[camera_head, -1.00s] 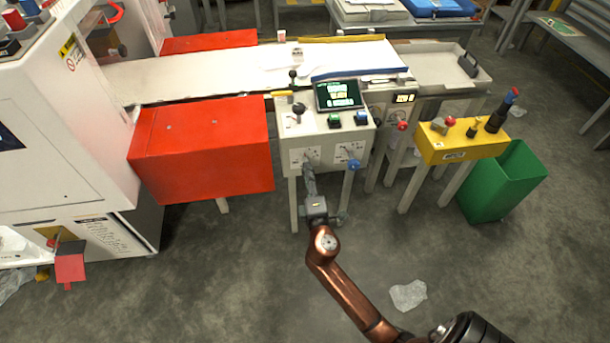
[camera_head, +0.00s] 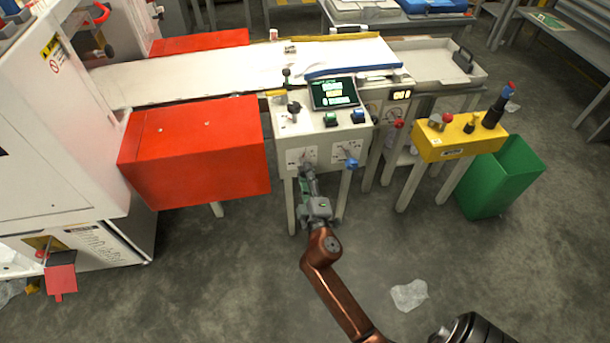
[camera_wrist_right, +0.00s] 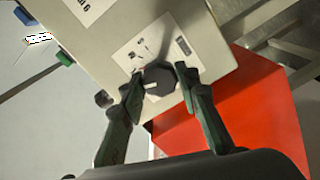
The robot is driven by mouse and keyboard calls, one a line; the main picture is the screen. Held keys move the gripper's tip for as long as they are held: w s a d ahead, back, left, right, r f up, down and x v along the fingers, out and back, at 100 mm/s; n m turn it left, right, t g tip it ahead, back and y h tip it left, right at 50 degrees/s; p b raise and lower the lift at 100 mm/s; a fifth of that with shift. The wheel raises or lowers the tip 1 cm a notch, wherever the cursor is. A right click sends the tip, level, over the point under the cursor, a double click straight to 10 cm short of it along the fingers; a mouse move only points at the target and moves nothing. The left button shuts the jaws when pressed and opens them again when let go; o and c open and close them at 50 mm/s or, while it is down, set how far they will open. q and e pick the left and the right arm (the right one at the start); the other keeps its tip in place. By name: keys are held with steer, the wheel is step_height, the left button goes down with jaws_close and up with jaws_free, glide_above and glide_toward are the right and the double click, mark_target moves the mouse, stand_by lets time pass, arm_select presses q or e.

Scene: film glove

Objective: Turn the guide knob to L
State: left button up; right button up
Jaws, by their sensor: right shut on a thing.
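The guide knob is a dark round knob with a white pointer mark, seen in the right wrist view (camera_wrist_right: 160,84) on a white label plate with small drawings. Its pointer lies toward the left of that picture; I cannot read an L there. My right gripper (camera_wrist_right: 160,80) has one finger on each side of the knob and is shut on it. In the head view my right gripper (camera_head: 308,172) reaches the left plate on the console's front (camera_head: 326,139), and its fingers hide most of the knob. My left gripper is not in view.
A blue knob (camera_head: 351,163) sits just right on the same front. The console top holds a screen (camera_head: 334,92), a green button (camera_head: 330,119) and levers. A red box (camera_head: 195,155) stands close left. A yellow panel (camera_head: 460,139) and green bin (camera_head: 503,178) stand right.

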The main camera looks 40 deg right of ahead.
steer(key=o, duration=1.2)
steer(key=shift+c, duration=0.2)
step_height(320, 180, up, 10)
